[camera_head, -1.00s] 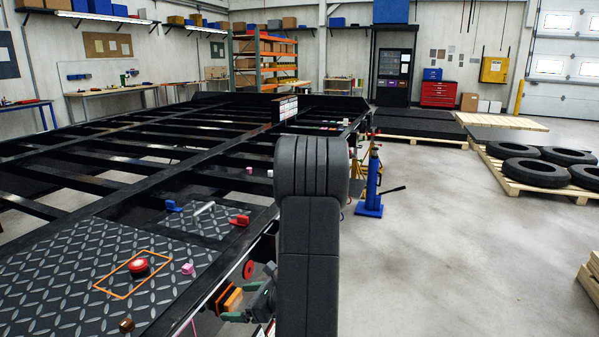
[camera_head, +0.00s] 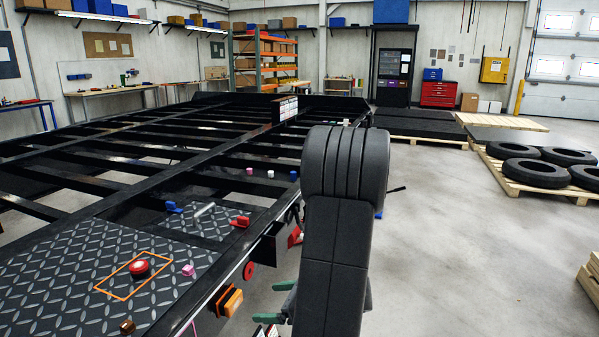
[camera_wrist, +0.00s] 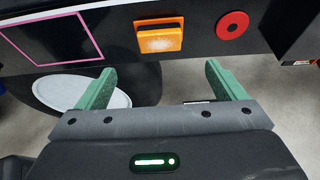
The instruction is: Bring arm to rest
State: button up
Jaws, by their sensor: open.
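My gripper (camera_wrist: 158,85) is open and empty in the wrist view, its two green fingers spread wide. It is beside the black side rail of the trailer frame (camera_wrist: 110,45). An orange lamp (camera_wrist: 158,38) on the rail shows ahead of the gap between the fingers, apart from them. In the head view, part of my gripper (camera_head: 283,299) shows low, to the right of the rail. My arm hides the rest of it. My arm's dark links stand upright right of the trailer frame (camera_head: 125,185).
A red round reflector (camera_wrist: 232,26) sits right of the lamp. A red button (camera_head: 139,267) lies on the tread plate (camera_head: 60,290), with small blocks nearby. Tyres on a pallet (camera_head: 528,184) stand at the right. The floor (camera_head: 450,260) between is clear.

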aim_at(236, 304)
jog(key=x, duration=1)
jog(key=shift+a+f, duration=0.15)
jog(key=shift+a, duration=0.15)
jog(key=d, duration=0.1)
jog(key=s+d, duration=0.1)
jog(key=d, duration=0.1)
jog(key=shift+d, duration=0.25)
jog(key=shift+s+d, duration=0.3)
jog(key=shift+d, duration=0.5)
jog(key=shift+s, duration=0.15)
